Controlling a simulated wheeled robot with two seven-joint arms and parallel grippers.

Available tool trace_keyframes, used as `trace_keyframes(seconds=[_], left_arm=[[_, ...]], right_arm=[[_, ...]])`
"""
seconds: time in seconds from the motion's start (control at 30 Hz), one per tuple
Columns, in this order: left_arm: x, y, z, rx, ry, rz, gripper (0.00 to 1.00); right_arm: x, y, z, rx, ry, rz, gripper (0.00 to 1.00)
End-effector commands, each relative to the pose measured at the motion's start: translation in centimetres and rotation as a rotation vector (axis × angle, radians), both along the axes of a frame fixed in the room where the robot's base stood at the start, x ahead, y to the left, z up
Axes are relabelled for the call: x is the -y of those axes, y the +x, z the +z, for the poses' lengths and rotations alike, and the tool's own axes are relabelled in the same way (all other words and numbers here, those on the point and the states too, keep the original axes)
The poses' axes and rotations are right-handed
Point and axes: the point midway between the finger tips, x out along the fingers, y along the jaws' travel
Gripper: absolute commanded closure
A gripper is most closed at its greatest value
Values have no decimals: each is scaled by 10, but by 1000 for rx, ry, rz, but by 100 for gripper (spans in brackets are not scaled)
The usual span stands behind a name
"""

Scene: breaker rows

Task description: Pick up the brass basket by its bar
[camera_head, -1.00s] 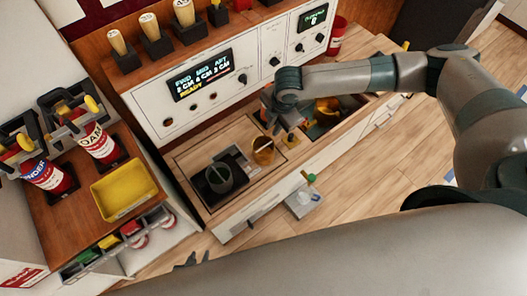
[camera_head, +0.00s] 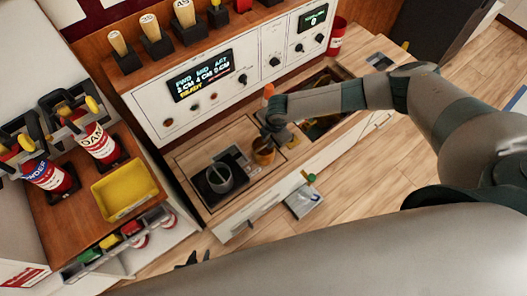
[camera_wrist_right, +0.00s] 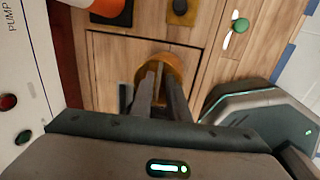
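The brass basket (camera_head: 263,155) is a small round amber-coloured cup on the wooden counter top, right of the grey pot. My right gripper (camera_head: 272,138) reaches down over it from above. In the right wrist view the basket (camera_wrist_right: 172,62) lies at the tips of my two dark fingers (camera_wrist_right: 160,85). The fingers are close together over its opening, with a narrow gap between them. The bar is mostly hidden by them, and I cannot tell whether they grip it. Only the dark tips of my left gripper (camera_head: 190,260) show at the bottom left, away from the basket.
The grey pot (camera_head: 219,178) stands on a black plate to the left. The control panel (camera_head: 215,82) rises behind. An orange-topped thing (camera_head: 268,91) stands close behind my right gripper. A green knob (camera_head: 311,177) sticks out at the front edge. A yellow tray (camera_head: 125,190) lies at far left.

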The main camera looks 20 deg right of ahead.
Motion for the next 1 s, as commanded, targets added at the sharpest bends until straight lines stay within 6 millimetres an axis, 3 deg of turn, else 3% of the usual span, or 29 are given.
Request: trace_keyframes(seconds=[0.37, 0.8, 1.0], left_arm=[[3, 2, 2, 3, -4, 1, 69], [8, 5, 6, 34, -14, -4, 69], [8, 5, 6, 29, -13, -4, 69]], right_arm=[[-1, 0, -2, -1, 0, 0, 85], [-8, 7, -44, -2, -2, 0, 85], [-8, 8, -51, -1, 0, 0, 85]])
